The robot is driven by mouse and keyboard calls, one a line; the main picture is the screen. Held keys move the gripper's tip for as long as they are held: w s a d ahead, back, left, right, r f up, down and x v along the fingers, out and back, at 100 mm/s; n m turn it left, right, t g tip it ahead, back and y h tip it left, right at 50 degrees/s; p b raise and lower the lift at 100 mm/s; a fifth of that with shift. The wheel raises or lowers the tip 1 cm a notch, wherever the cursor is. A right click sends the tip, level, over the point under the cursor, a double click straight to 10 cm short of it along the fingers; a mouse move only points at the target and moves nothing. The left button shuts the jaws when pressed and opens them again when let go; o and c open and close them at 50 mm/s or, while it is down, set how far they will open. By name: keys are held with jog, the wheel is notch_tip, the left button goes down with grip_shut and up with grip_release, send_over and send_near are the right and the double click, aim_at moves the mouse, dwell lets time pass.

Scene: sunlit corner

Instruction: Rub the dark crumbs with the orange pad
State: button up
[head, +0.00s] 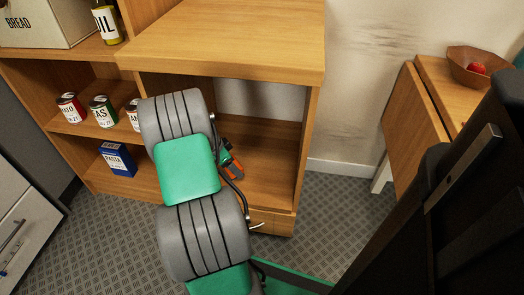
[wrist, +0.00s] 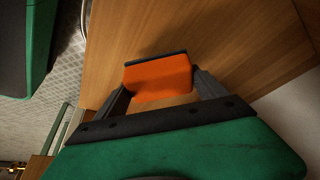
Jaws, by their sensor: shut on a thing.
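My gripper (wrist: 158,82) is shut on the orange pad (wrist: 160,78), one finger on each side of it. The pad is a small orange block with a dark strip along its far edge. In the head view, my gripper (head: 228,158) and a bit of the orange pad (head: 236,168) show inside the open lower bay of the wooden unit, mostly behind my arm. The pad is close to a wooden surface (wrist: 225,45) in the wrist view; I cannot tell if it touches. I see no dark crumbs in either view.
The wooden unit (head: 220,35) has a top board above the bay and a right side panel (head: 307,140). Cans (head: 103,110) and a blue box (head: 117,158) stand on the left shelves. A table (head: 420,110) with a bowl (head: 476,66) stands right.

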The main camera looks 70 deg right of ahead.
jog(key=shift+r+p, duration=1.3)
jog(key=shift+r, duration=0.95)
